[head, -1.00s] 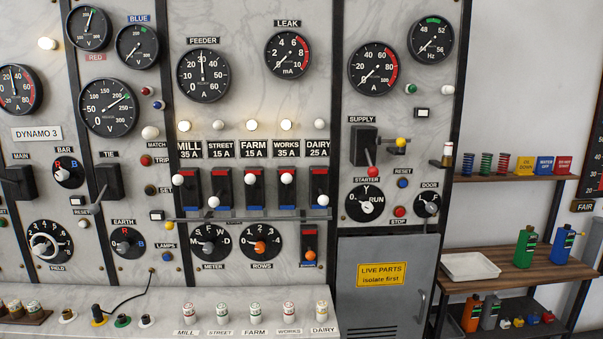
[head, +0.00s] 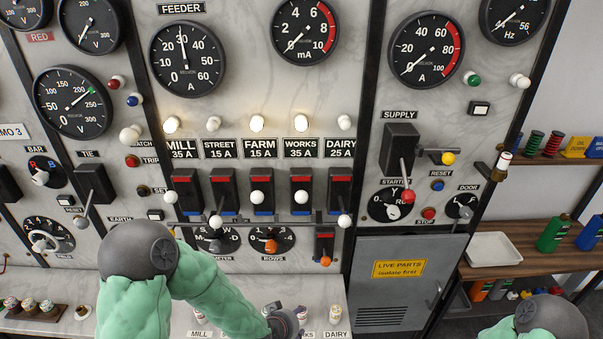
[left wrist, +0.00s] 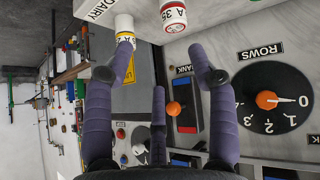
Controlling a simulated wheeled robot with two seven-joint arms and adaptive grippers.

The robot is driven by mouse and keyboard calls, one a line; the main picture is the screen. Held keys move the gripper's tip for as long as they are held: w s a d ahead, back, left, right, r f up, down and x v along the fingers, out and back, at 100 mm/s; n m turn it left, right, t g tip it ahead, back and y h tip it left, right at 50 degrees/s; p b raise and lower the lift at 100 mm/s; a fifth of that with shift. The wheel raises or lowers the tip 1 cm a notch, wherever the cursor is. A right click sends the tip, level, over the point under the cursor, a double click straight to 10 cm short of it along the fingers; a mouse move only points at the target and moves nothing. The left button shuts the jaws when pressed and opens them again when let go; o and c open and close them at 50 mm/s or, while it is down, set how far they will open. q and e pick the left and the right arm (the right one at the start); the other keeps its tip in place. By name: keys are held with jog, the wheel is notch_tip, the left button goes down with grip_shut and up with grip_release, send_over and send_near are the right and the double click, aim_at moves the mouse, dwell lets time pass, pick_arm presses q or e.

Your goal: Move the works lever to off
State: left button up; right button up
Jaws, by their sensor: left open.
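The works lever (head: 301,196) is a white ball on a black switch with a red top and blue bottom, under the WORKS 35 A label (head: 301,148). Its ball sits at the same height as the mill and farm balls, above the street and dairy balls. The lamp above it (head: 301,123) is lit. My left gripper (left wrist: 160,75) is open and empty, its fingers spread below the switch row, near the orange-knobbed blank lever (left wrist: 173,108). In the head view its fingers are mostly out of frame. My right gripper is not in view.
The farm lever (head: 256,197) and dairy lever (head: 344,221) flank the works lever closely. A horizontal rail (head: 270,222) runs below the switches. The rows knob (head: 270,245) is under them. Fuses stand on the ledge, including a red-banded one (left wrist: 173,15).

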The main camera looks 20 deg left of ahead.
pick_arm(q)
jog(key=w+r+m+t, duration=0.1)
jog(key=w+r+t, duration=0.15)
jog(key=r, duration=0.55)
jog(key=w+r+t, duration=0.2)
jog(key=r+t, duration=0.1)
jog(key=r, duration=0.6)
jog(key=t+y, duration=0.2)
jog(key=t, duration=0.3)
send_near(300, 202)
jog(key=w, duration=0.2)
jog(key=shift+g, duration=0.25)
jog(key=w, duration=0.9)
jog(key=shift+w+r+p, duration=0.25)
jog(key=shift+w+p, duration=0.15)
grip_shut()
